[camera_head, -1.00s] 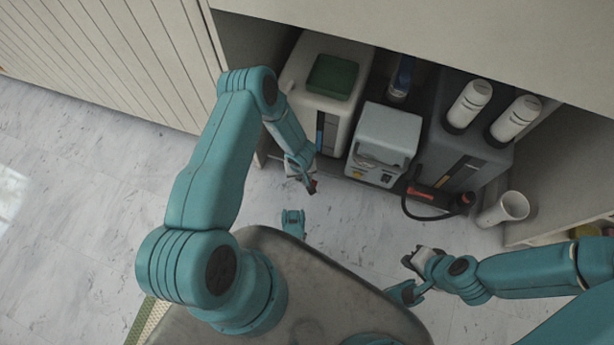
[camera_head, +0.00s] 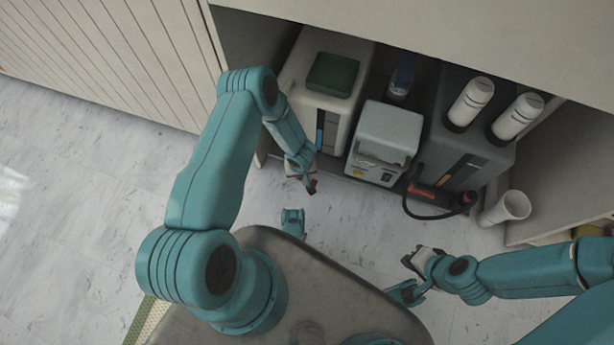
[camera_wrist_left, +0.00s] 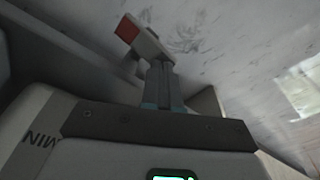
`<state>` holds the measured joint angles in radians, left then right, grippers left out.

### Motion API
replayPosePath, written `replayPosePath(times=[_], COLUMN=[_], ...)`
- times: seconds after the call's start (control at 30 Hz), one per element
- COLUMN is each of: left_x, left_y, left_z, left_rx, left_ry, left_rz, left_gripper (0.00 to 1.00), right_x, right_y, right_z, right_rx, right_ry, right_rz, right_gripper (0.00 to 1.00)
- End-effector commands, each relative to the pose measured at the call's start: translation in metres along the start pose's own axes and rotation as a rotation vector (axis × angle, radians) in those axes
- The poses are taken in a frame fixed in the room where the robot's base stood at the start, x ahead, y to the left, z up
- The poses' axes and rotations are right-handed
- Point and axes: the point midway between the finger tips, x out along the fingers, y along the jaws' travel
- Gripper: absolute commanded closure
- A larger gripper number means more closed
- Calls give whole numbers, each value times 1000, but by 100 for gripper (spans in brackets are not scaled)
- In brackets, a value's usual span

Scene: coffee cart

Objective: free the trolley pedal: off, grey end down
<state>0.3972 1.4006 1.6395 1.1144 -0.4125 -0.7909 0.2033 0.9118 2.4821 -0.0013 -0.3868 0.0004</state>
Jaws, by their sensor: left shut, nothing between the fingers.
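The trolley pedal shows in the left wrist view as a small rocker with a red end (camera_wrist_left: 128,29) and a pale grey end (camera_wrist_left: 150,44). My left gripper (camera_wrist_left: 160,66) is shut and empty, with its fingertips at or very close to the grey end; I cannot tell whether they touch. In the head view my left gripper (camera_head: 300,172) is low in front of the cabinet, with a small red part (camera_head: 313,187) just beyond it. The pedal's tilt is unclear. My right gripper (camera_head: 415,260) is at the lower right, away from the pedal; its fingers are too small to read.
The open cabinet holds a beige box with a green top (camera_head: 332,73), a light grey machine (camera_head: 388,135) and a dark grey unit (camera_head: 465,150). The left floor is clear.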

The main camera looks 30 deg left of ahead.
Motion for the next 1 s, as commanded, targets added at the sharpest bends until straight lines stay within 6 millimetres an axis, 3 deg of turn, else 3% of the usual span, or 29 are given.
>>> replayPosePath(times=[0.73, 1.0], left_x=[12, 0], left_y=[0, 0], left_z=[2, 0], left_rx=[1, 0], left_ry=[-1, 0], left_rz=[1, 0], left_gripper=[100, 100], right_x=[11, 1], right_y=[4, 0], right_z=[1, 0], right_rx=[0, 0], right_ry=[0, 0], right_rz=[0, 0], right_gripper=[100, 100])
